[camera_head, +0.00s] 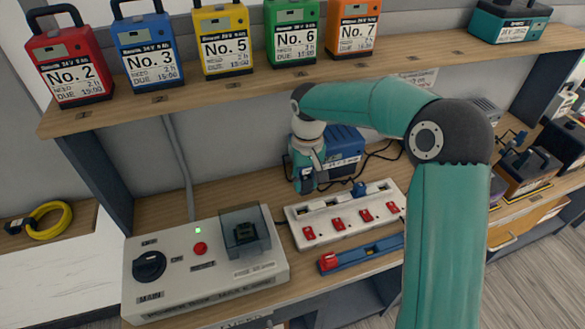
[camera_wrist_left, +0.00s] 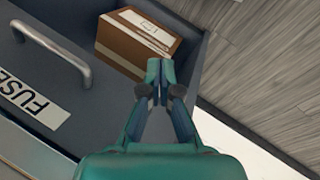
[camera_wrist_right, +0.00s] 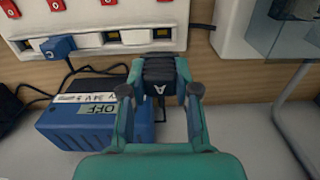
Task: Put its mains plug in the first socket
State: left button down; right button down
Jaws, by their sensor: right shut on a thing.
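The white power strip (camera_head: 297,232) lies on the bench with several sockets and red switches; its first socket, at its left end in the head view, shows in the right wrist view (camera_wrist_right: 161,33) and looks empty. A blue plug (camera_head: 359,188) sits in the third socket. My right gripper (camera_wrist_right: 160,88) is shut on a dark ridged plug (camera_wrist_right: 159,73) marked "A", held just behind the strip's first-socket end, apart from the socket. Its pins are hidden. My left gripper (camera_wrist_left: 158,75) is shut and empty above an open drawer.
A blue charger (camera_head: 343,150) stands behind the strip, close to the right gripper. The grey main-switch box (camera_head: 205,268) is at the left. A blue bar with a red end (camera_head: 365,252) lies in front. Numbered batteries stand on the shelf above. A cardboard box (camera_wrist_left: 138,43) lies in the drawer.

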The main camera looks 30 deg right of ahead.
jog(key=shift+w+a+f, duration=0.1)
jog(key=shift+w+f, duration=0.05)
jog(key=shift+a+f+b, duration=0.1)
jog(key=shift+f+b, duration=2.6)
jog(key=shift+f, duration=0.6)
jog(key=shift+f+b, duration=0.65)
jog(key=shift+f, duration=0.25)
jog(key=c, duration=0.8)
grip_release()
jog(key=shift+o, duration=0.2)
notch_tip(320, 180, up, 12)
jog(key=shift+f, duration=0.1)
